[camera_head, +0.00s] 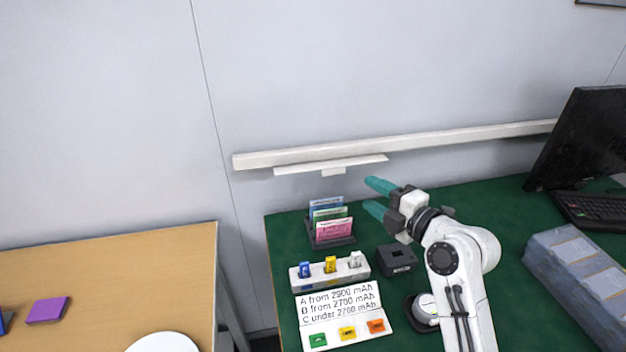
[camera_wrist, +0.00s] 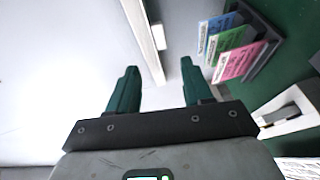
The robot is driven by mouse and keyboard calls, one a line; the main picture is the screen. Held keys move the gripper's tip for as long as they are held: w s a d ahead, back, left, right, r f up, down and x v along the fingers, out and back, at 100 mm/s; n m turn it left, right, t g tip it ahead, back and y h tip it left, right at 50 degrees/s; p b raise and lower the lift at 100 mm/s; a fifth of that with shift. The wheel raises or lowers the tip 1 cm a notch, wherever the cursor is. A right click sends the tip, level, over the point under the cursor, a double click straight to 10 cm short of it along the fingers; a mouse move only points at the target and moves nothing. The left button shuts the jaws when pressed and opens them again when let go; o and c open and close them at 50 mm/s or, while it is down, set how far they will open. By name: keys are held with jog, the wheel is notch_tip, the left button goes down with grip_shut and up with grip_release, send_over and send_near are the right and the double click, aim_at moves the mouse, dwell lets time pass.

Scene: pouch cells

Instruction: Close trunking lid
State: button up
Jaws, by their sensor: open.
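White trunking (camera_head: 420,140) runs along the wall above the green bench. Its lid (camera_head: 330,166) is a shorter white strip below the trunking's left part, with a small tab hanging under it. The lid sticks out from the wall and looks open. My gripper (camera_head: 374,196) has teal fingers, is open and empty, and is below and right of the lid's right end, apart from it. In the wrist view the gripper's fingers (camera_wrist: 157,82) are spread with nothing between them. A white strip (camera_wrist: 145,28) of the trunking or lid passes above them, with the small tab (camera_wrist: 158,38) beside it.
Pouch cells in a dark rack (camera_head: 345,240) stand below the lid. A white block with coloured clips (camera_head: 330,274), a black box (camera_head: 397,260) and a label card (camera_head: 340,317) are on the bench. A monitor (camera_head: 580,140) and a grey-blue case (camera_head: 575,275) are at right.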

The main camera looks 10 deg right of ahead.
aim_at(335, 172)
jog(key=p+x, duration=0.1)
jog(key=x, duration=1)
jog(key=shift+w+a+p, duration=0.1)
jog(key=shift+w+p, duration=0.3)
jog(key=shift+f, duration=0.1)
grip_shut()
